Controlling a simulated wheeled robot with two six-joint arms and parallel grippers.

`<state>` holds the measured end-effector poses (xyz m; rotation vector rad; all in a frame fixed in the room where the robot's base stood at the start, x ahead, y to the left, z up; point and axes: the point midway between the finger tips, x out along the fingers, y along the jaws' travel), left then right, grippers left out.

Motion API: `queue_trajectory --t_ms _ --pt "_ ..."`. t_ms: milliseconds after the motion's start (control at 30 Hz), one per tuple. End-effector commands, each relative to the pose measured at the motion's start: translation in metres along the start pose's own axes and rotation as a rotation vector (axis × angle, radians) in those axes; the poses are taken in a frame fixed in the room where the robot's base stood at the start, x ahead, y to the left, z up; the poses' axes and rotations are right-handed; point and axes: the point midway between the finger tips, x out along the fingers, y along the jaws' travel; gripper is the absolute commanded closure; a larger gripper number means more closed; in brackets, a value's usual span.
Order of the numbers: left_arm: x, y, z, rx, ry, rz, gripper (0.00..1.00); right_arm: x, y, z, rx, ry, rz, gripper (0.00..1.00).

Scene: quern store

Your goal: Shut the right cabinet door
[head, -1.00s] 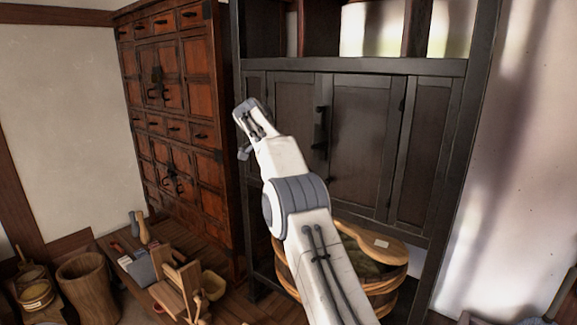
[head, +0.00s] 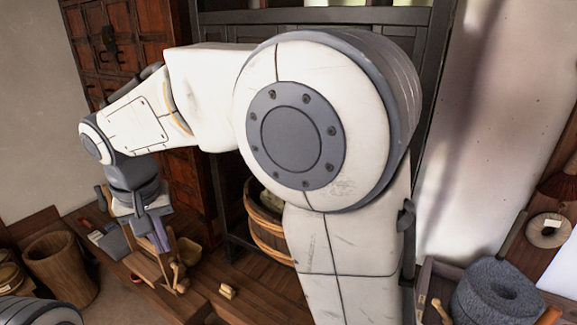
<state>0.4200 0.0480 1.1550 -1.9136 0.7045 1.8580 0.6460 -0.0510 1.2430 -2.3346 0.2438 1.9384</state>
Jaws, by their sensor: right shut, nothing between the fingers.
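The dark cabinet (head: 318,15) stands at the back, mostly hidden behind my right arm. Its top rail and right post (head: 432,75) show. The right cabinet door is hidden behind the arm, so I cannot tell whether it is open or shut. My right gripper (head: 148,236) hangs fingers down at the left, over the low bench with wooden tools, in front of and well left of the dark cabinet. It is shut and empty. My left gripper is not in view.
A red-brown drawer chest (head: 100,58) stands at the back left. A hollow wooden mortar (head: 60,268) is at the lower left, a grey stone quern (head: 497,295) at the lower right.

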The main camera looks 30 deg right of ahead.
Motion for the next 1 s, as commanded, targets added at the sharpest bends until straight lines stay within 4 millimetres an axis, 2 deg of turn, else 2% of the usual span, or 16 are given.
queue_trajectory --t_ms 33,100,200,300,400,467,533,667,767,833,900,1000 --pt "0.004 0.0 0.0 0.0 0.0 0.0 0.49 0.007 -0.002 0.029 -0.1 -0.016 -0.023 1.0" --pt "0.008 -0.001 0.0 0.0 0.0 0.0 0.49 0.016 -0.002 0.06 -0.223 -0.03 -0.053 1.0" --pt "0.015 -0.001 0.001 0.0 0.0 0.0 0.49 0.032 0.002 0.094 -0.382 -0.028 -0.094 1.0" --pt "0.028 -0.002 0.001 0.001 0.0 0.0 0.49 0.054 0.01 0.117 -0.532 0.009 -0.132 1.0" --pt "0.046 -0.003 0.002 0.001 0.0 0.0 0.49 0.082 0.02 0.116 -0.661 0.104 -0.152 1.0" --pt "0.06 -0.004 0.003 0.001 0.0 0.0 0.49 0.099 0.027 0.102 -0.724 0.187 -0.146 1.0" --pt "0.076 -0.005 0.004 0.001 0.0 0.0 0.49 0.114 0.038 0.075 -0.782 0.298 -0.116 1.0" --pt "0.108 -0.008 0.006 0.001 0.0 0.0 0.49 0.135 0.072 0.009 -0.868 0.525 0.008 1.0" --pt "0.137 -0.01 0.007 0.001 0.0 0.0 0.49 0.143 0.114 -0.046 -0.93 0.695 0.167 1.0" --pt "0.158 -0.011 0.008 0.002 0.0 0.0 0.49 0.144 0.154 -0.083 -0.971 0.805 0.314 1.0" --pt "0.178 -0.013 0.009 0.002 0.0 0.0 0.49 0.14 0.198 -0.112 -1.013 0.891 0.484 1.0" --pt "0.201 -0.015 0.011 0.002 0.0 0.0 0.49 0.13 0.255 -0.136 -1.088 0.97 0.718 1.0"
